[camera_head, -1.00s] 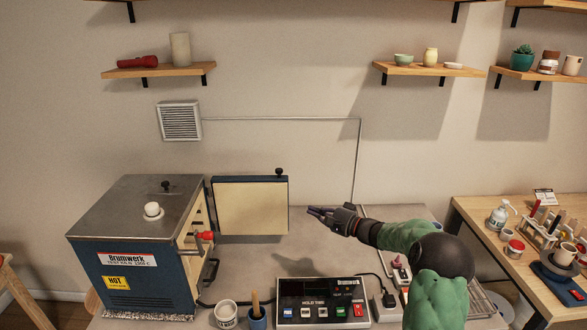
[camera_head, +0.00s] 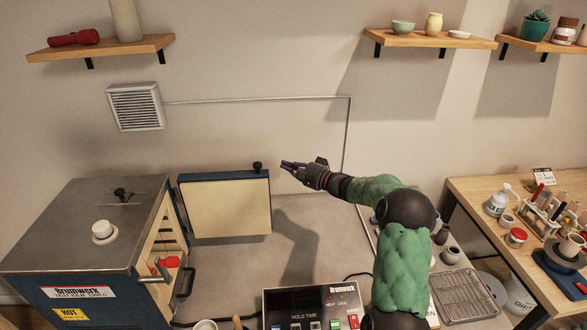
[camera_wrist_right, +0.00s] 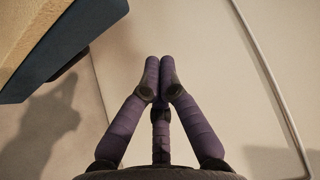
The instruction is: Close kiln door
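The kiln (camera_head: 85,230) is a dark blue box with a grey top at the left in the head view. Its door (camera_head: 225,208) stands wide open, with its pale inner panel showing and a dark knob (camera_head: 257,167) on its top edge near the free right end. My right gripper (camera_head: 285,165) is just right of the door's upper right corner, apparently apart from it. In the right wrist view its purple fingers (camera_wrist_right: 160,65) are together with nothing between them, and the door's edge (camera_wrist_right: 65,50) is at upper left. My left gripper is out of view.
A red item (camera_head: 170,262) shows at the kiln opening, and a black handle (camera_head: 186,282) sits on its side. A control box (camera_head: 315,305) stands in front on the table. A wire rack (camera_head: 465,295) lies at right. The tabletop between door and control box is clear.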

